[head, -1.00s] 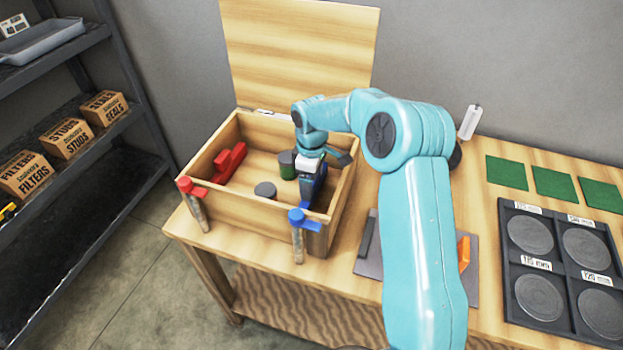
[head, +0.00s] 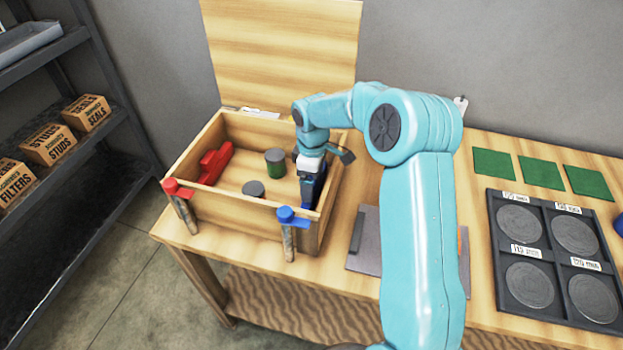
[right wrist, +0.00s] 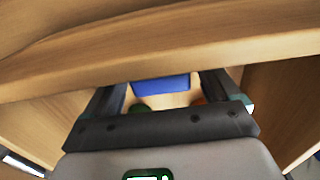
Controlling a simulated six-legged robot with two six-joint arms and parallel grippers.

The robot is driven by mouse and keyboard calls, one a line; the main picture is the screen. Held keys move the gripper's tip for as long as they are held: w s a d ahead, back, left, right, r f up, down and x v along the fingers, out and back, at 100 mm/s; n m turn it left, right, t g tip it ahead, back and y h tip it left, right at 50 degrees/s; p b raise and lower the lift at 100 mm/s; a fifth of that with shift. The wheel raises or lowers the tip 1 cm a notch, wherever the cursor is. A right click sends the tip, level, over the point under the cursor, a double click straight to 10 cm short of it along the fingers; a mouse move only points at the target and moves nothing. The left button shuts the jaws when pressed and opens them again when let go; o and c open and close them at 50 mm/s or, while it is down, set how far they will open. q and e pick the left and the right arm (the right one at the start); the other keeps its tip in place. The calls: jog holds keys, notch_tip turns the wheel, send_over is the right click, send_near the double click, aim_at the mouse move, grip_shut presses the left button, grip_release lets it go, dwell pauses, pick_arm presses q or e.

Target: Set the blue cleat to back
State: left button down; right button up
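In the head view an open wooden box (head: 231,213) holds a red cleat (head: 215,163) at left and a blue cleat (head: 308,196) by its right wall. My right gripper (head: 311,183) reaches down into the box at the blue cleat and covers much of it. In the right wrist view a blue strip (right wrist: 160,88) lies between the spread fingers, with a small gap visible at the right. Contact cannot be made out. A blue-topped post (head: 287,215) and a red-topped post (head: 174,187) stand at the box's front. My left gripper is not in view.
A green-sided cylinder (head: 275,169) and a grey disc (head: 253,188) are inside the box. The raised lid (head: 285,50) stands behind. A dark tray of discs (head: 497,264) and green squares (head: 494,163) lie at right. A shelf (head: 125,165) stands at left.

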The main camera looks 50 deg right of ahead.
jog(key=shift+r, duration=0.1)
notch_tip(320, 180, up, 16)
dwell(0.5)
jog(key=shift+r, duration=0.1)
jog(key=shift+c, duration=0.3)
